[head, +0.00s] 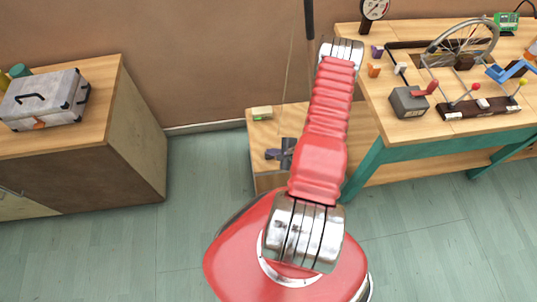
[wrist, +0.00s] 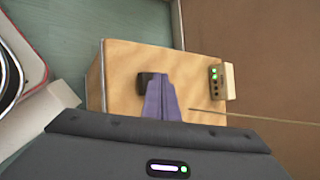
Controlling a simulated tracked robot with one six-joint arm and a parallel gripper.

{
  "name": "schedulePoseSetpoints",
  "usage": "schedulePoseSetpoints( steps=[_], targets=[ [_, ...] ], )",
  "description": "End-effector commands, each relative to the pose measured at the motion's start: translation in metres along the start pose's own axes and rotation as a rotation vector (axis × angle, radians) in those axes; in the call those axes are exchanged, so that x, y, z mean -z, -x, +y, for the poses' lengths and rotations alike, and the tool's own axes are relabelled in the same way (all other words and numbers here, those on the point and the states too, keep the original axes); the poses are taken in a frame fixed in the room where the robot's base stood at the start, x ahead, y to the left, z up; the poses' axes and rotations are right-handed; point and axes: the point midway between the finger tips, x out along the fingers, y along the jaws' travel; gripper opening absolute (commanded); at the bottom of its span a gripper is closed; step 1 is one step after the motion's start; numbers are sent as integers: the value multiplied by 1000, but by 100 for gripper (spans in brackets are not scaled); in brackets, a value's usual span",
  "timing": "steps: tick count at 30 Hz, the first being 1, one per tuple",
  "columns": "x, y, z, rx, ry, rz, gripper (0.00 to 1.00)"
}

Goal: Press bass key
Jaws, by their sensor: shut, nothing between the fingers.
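A small dark block (wrist: 144,79), which looks like the bass key, sits on the low wooden bench (wrist: 122,65) in the wrist view. My fingers partly hide it. My gripper (wrist: 157,76) shows as two purple-grey fingers, shut together with nothing between them. Their tips overlap the right side of the dark block in the picture; I cannot tell whether they touch it. In the head view my gripper (head: 268,154) is over the low bench (head: 262,131), left of my red arm, and the dark block cannot be made out there.
A cream box (head: 261,112) with green lights stands on the bench near the wall. A thin cord (wrist: 235,114) runs past my fingers. A taller workbench (head: 400,143) with a wheel and levers is at right. A cabinet (head: 135,120) with a grey case is at left; floor between is clear.

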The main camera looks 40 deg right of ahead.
Motion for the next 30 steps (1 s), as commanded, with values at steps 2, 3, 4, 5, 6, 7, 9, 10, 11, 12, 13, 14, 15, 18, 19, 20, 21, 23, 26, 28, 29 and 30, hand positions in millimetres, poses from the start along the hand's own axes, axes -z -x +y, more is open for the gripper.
schedulePoseSetpoints(
  steps=[2,3,4,5,6,7,9,10,11,12,13,14,15,18,19,20,21,23,26,28,29,30],
  targets=[
    [-2,3,-3,1,1,0,0],
    [-3,4,-4,1,1,0,0],
    [-3,5,-4,1,1,0,0],
    [-4,6,-4,1,1,0,0],
    [-5,6,-5,1,1,0,0],
    [-5,7,-5,0,0,0,0],
    [-6,8,-5,0,0,0,0],
    [-6,8,-6,0,0,0,0],
    [-6,8,-6,0,0,0,0],
    [-6,8,-6,0,0,0,0],
    [-6,8,-6,0,0,0,0],
    [-6,8,-6,0,0,0,0],
    [-6,8,-6,0,0,0,0],
    [-6,8,-6,1,1,0,0],
    [-6,9,-6,1,1,0,0],
    [-7,9,-7,1,1,0,0],
    [-8,11,-9,2,1,0,0],
    [-9,13,-11,2,2,0,0],
    [-13,18,-14,2,1,0,0],
    [-16,22,-17,2,2,0,0],
    [-17,23,-18,2,2,0,0],
    [-18,25,-19,2,2,0,0]
  ],
)
